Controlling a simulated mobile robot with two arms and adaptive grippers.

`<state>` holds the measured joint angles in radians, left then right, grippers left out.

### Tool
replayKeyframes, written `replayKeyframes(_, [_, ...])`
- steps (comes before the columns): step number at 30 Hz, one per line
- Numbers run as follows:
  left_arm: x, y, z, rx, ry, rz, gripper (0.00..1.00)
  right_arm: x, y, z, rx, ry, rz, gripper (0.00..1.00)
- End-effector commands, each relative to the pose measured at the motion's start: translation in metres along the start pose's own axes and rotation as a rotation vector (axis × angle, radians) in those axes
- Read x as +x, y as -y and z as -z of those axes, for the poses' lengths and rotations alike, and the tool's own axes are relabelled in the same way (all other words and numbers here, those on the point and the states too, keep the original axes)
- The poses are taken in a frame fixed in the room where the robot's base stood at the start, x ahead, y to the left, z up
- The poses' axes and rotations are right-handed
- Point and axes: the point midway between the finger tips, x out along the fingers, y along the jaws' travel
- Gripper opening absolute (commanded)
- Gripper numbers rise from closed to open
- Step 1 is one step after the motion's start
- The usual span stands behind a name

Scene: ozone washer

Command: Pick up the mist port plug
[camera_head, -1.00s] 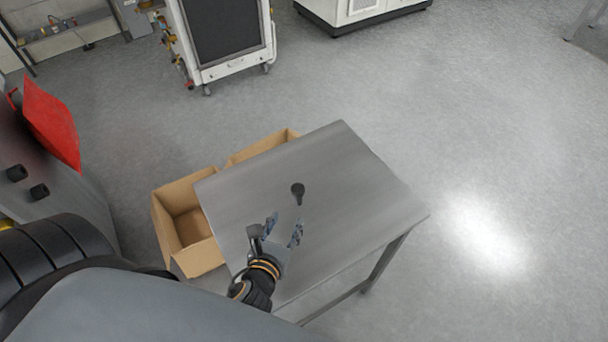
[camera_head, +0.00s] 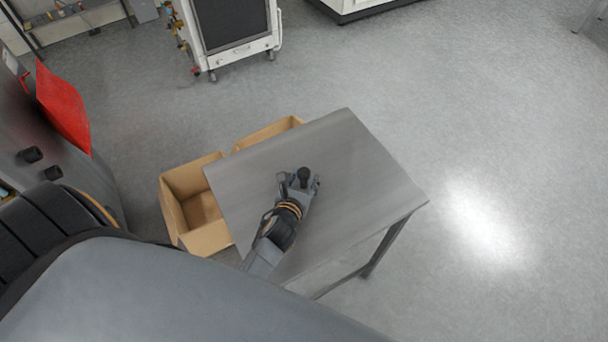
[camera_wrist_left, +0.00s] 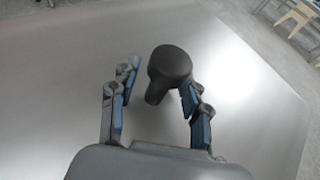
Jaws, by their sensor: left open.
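The mist port plug (camera_head: 304,173) is a small dark piece with a round, wider head and a narrower stem. It is on the grey metal table (camera_head: 365,165). My left gripper (camera_head: 299,181) is at the plug, with its fingers open. In the left wrist view the plug (camera_wrist_left: 170,66) lies between the two blue-padded fingers of the gripper (camera_wrist_left: 158,98), closer to the right finger, which it touches or nearly touches. A clear gap separates it from the left finger. My right gripper is not in view.
Two open cardboard boxes stand at the table's left side, a nearer one (camera_head: 206,239) and a farther one (camera_head: 262,134). A white wheeled cabinet (camera_head: 243,60) stands at the back. A red panel (camera_head: 62,108) is at the left. The rest of the tabletop is bare.

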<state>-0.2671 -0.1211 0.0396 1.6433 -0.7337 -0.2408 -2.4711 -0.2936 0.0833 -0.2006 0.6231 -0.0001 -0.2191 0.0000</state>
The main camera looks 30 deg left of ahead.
Motion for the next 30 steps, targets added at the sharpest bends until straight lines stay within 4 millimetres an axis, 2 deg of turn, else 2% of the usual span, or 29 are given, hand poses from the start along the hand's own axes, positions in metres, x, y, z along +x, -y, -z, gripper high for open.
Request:
replayKeyframes(3, [0.002, 0.000, 0.001, 0.000, -0.001, 0.000, 0.47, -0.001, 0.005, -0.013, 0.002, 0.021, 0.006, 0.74])
replayKeyframes(7, [0.002, 0.000, 0.001, 0.000, -0.001, 0.000, 0.47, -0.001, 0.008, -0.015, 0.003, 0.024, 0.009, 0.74])
replayKeyframes(14, [0.001, 0.000, 0.001, 0.000, -0.001, 0.000, 0.00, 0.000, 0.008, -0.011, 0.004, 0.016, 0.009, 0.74])
replayKeyframes(25, [0.001, 0.000, -0.001, 0.001, -0.001, 0.000, 0.00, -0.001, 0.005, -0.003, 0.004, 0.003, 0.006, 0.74])
replayKeyframes(30, [-0.004, -0.001, -0.015, 0.004, 0.003, 0.000, 0.00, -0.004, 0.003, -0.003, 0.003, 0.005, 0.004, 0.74])
